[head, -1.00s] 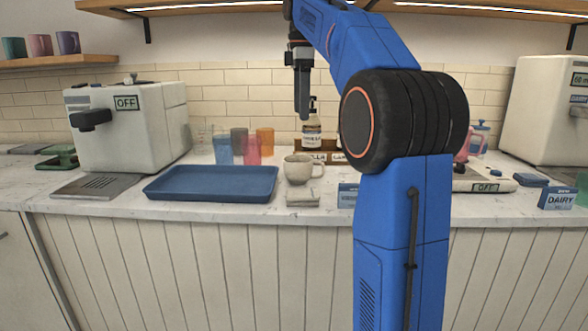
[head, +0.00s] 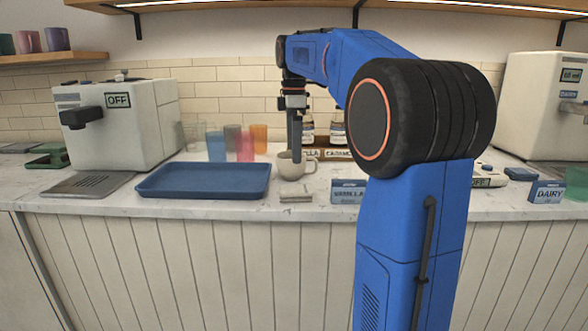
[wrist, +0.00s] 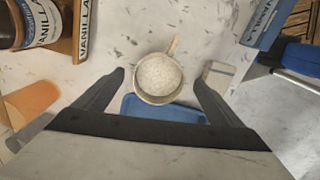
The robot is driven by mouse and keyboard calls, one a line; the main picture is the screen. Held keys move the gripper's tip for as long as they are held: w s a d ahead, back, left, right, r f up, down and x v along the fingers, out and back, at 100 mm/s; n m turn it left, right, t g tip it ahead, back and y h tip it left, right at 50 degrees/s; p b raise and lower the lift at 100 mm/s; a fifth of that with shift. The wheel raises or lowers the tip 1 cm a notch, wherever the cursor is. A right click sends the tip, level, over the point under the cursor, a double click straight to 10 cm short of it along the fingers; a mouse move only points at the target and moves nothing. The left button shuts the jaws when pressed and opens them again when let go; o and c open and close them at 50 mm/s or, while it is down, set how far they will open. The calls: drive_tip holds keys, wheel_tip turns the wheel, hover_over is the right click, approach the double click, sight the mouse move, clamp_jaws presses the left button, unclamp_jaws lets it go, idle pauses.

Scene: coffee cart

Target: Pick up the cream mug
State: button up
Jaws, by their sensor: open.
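The cream mug (head: 287,170) stands upright on the marble counter, just right of the blue tray, with its handle to the right in the head view. In the wrist view the cream mug (wrist: 158,78) is seen from above, its handle pointing up and its inside pale. My gripper (head: 296,160) points down at the mug in the head view, and its fingers overlap the mug's rim there. In the wrist view my gripper (wrist: 160,78) is open, with one finger on each side of the mug and visible gaps between. The mug is not held.
The blue tray (head: 205,194) lies left of the mug, with coloured cups (head: 245,147) behind it. A folded cloth (head: 296,197) lies in front of the mug. A vanilla box (head: 347,191) stands to the right. Syrup bottles (head: 308,132) stand in a wooden rack behind.

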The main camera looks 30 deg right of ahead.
drive_tip(key=shift+f, duration=2.25)
drive_tip(key=c, duration=1.4)
wheel_tip(320, 180, up, 10)
drive_tip(key=shift+r, duration=0.1)
